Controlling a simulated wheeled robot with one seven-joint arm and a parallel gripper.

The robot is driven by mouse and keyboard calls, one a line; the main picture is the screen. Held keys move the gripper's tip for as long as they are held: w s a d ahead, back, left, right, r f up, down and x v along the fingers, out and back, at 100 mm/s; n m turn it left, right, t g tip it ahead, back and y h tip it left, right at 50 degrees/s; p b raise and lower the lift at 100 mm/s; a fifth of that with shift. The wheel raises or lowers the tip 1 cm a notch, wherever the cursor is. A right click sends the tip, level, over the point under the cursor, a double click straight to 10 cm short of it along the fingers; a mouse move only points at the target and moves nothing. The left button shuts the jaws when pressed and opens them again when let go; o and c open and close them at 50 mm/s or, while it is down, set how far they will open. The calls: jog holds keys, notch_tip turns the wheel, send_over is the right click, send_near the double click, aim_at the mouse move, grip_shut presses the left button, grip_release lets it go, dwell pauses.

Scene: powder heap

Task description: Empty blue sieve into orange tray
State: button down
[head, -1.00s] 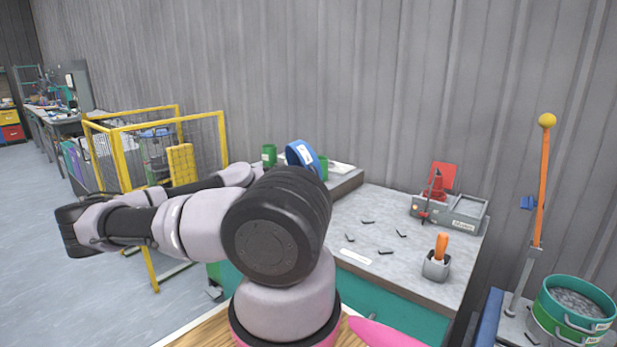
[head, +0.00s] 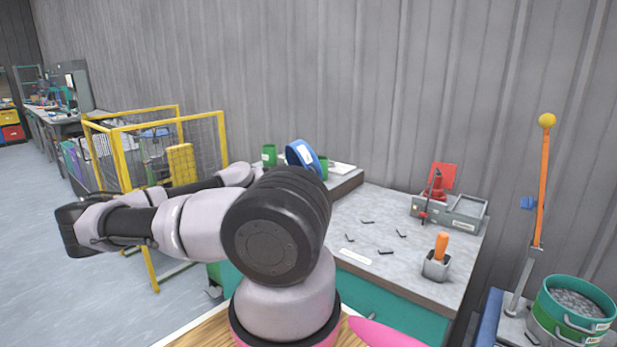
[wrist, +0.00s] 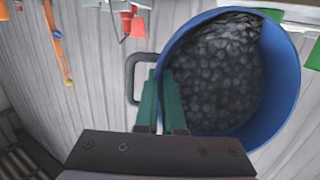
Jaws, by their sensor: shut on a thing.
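The blue sieve (head: 301,155) is tilted well over on its side, beyond my arm, above the far left part of the bench in the head view. In the wrist view the blue sieve (wrist: 286,65) fills the right side, and dark grey lumps lie inside it. My gripper (wrist: 160,75) has green fingers shut at the sieve's edge, beside its dark handle. I cannot tell exactly which part they clasp. My arm hides the gripper in the head view. I cannot make out an orange tray in either view.
Green cups (head: 269,156) stand near the sieve. The grey bench (head: 410,275) holds small dark pieces, an orange-handled tool in a grey holder (head: 436,266), and a grey box with red parts (head: 465,213). Green sieves with grey lumps (head: 575,310) stand right. A yellow-framed mesh cage (head: 222,140) stands left.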

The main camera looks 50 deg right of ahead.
aim_at(303, 164)
dwell(0.4)
jog(key=shift+w+a+r+g+h, duration=0.15)
jog(key=shift+w+a+g+h, duration=0.1)
jog(key=shift+a+h, duration=0.35)
jog(key=shift+w+a+r+g+h, duration=0.15)
jog(key=shift+a+g+h, duration=0.1)
jog(key=shift+a+h, duration=0.3)
jog(key=r+t+y, duration=0.1)
jog(key=t+y, duration=0.1)
jog(key=y, duration=0.5)
jog(key=r+t+y, duration=0.1)
jog(key=t+y, duration=0.2)
jog(key=y, duration=0.4)
jog(key=r+t+y, duration=0.1)
jog(key=t+y, duration=0.1)
jog(key=y, duration=0.5)
jog(key=shift+d+r+t, duration=0.2)
jog(key=shift+r+t, duration=0.2)
jog(key=shift+a+r+y, duration=0.1)
jog(key=shift+a+y, duration=0.05)
jog(key=shift+y, duration=0.5)
dwell(0.5)
